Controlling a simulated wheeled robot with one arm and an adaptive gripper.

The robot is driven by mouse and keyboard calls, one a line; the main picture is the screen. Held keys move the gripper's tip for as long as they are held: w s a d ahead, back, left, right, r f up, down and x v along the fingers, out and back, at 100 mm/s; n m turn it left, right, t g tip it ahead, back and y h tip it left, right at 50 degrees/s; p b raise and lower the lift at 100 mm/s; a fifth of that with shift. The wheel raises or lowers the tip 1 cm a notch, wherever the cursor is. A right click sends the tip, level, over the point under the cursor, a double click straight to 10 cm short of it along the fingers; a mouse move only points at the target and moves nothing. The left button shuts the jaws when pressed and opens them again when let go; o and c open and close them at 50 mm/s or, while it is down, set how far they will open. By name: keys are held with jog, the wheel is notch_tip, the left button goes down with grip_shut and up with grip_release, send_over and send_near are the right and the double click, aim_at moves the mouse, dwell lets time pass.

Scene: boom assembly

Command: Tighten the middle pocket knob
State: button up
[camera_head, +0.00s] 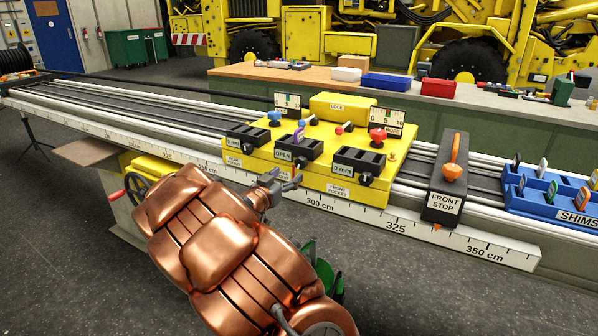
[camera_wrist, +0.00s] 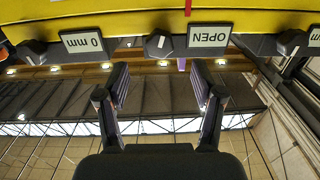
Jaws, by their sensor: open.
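The yellow pocket block (camera_head: 255,152) sits on the long rail bench. Its middle pocket carries an OPEN label (camera_head: 284,155), also seen upside down in the wrist view (camera_wrist: 209,36). A purple knob (camera_head: 299,131) stands behind that label, between a blue knob (camera_head: 274,118) at left and a red knob (camera_head: 377,137) at right. My gripper (camera_head: 287,181) is in front of the block, below the OPEN label. In the wrist view its two fingers (camera_wrist: 159,85) are apart with nothing between them. A small purple bit (camera_wrist: 181,64) shows beyond the fingertips, partly hidden.
A black FRONT STOP block with an orange handle (camera_head: 453,163) stands right of the pocket block. A blue SHIMS tray (camera_head: 540,206) lies farther right. A red-handled wheel (camera_head: 136,188) is at left. Behind is a bench with a red box (camera_head: 438,88).

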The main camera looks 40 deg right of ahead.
aim_at(299, 166)
jog(key=shift+p+x, duration=0.35)
jog(key=shift+x, duration=3.5)
jog(key=shift+c, duration=0.4)
jog(key=c, duration=1)
jog(key=shift+c, duration=0.2)
jog(key=shift+f+b, duration=0.1)
jog(key=shift+b, duration=0.2)
